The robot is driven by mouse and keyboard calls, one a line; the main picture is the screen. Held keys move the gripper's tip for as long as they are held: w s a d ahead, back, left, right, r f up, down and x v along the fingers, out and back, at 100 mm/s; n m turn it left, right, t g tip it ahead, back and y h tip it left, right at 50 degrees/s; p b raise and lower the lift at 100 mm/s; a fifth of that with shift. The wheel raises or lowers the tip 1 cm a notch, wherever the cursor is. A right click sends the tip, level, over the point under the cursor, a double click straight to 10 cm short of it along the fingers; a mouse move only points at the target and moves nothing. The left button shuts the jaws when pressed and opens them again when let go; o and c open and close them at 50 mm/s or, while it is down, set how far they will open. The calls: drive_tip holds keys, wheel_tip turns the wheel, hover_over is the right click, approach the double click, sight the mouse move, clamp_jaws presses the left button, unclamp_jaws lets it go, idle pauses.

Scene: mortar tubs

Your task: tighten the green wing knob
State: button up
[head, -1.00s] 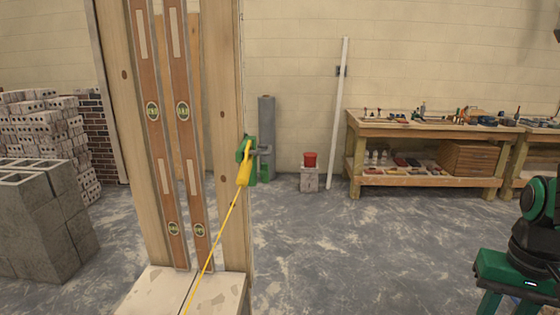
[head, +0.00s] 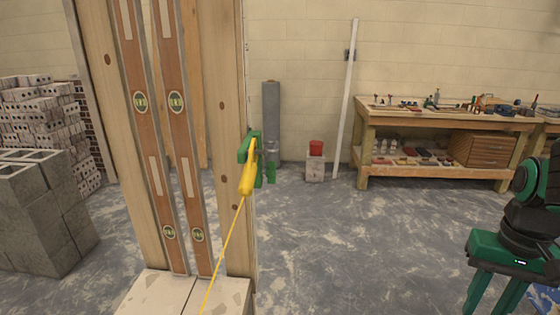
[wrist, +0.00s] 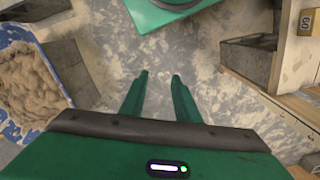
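A green clamp (head: 257,146) sits on the right edge of the wooden post, about mid-height, in the head view. A yellow line block (head: 248,178) hangs at its front with a yellow string running down. A green part juts out on the clamp's right side, but I cannot tell clearly which part is the wing knob. My gripper (head: 493,300) is at the lower right of the head view, well away from the clamp, fingers pointing down. In the wrist view my gripper (wrist: 160,86) has its two green fingers apart with only floor between them. The clamp is not in the wrist view.
Wooden post (head: 230,110) with two spirit levels stands on pale blocks. Grey blocks (head: 45,205) are at left; a workbench (head: 440,122) is at back right.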

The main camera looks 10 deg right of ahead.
drive_tip(key=shift+w+a, duration=0.15)
drive_tip(key=shift+a, duration=0.1)
drive_tip(key=n+t+y, duration=0.3)
drive_tip(key=n+y, duration=1.5)
drive_tip(key=n, duration=0.4)
approach(269, 173)
drive_tip(key=d+r, duration=0.3)
drive_tip(key=w+a, duration=0.2)
drive_tip(key=a, duration=0.8)
drive_tip(key=shift+w, duration=0.2)
drive_tip(key=shift+r, duration=0.1)
